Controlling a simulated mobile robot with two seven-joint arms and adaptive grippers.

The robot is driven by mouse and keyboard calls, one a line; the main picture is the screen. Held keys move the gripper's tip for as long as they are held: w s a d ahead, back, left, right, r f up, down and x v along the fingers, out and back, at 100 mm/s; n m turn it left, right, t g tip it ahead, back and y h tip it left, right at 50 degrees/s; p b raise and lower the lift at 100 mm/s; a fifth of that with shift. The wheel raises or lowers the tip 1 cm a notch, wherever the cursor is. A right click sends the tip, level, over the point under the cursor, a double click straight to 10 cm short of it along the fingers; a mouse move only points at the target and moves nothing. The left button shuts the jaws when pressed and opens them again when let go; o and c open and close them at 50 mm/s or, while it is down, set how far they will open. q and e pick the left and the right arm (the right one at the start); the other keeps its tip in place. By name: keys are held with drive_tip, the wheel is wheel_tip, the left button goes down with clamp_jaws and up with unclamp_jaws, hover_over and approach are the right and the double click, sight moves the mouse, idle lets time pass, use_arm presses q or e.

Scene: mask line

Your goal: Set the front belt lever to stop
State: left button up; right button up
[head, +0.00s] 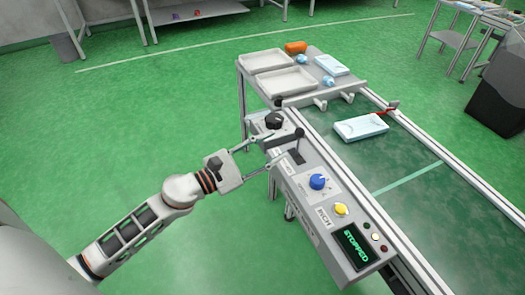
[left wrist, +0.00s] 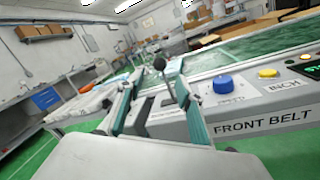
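The front belt panel (head: 325,205) runs along the near side of the conveyor; its display (head: 355,245) reads STOPPED. In the left wrist view the panel is labelled FRONT BELT (left wrist: 262,125). A thin lever with a black ball knob (left wrist: 159,63) stands there between my fingers in the picture. In the head view a black knob (head: 299,132) shows just past the fingertips, near a dark slot in the panel. My left gripper (head: 268,152) is open, with its fingers spread at the panel's far end. I cannot tell whether a finger touches the lever. My right gripper is not in view.
A blue speed dial (head: 317,181) and a yellow inch button (head: 341,209) sit nearer on the panel. A pale blue mask pack (head: 361,127) lies on the green belt. White trays (head: 283,81) stand at the far end. Green floor left of the conveyor is clear.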

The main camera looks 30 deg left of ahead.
use_arm(q)
drive_tip(key=shift+v, duration=1.25)
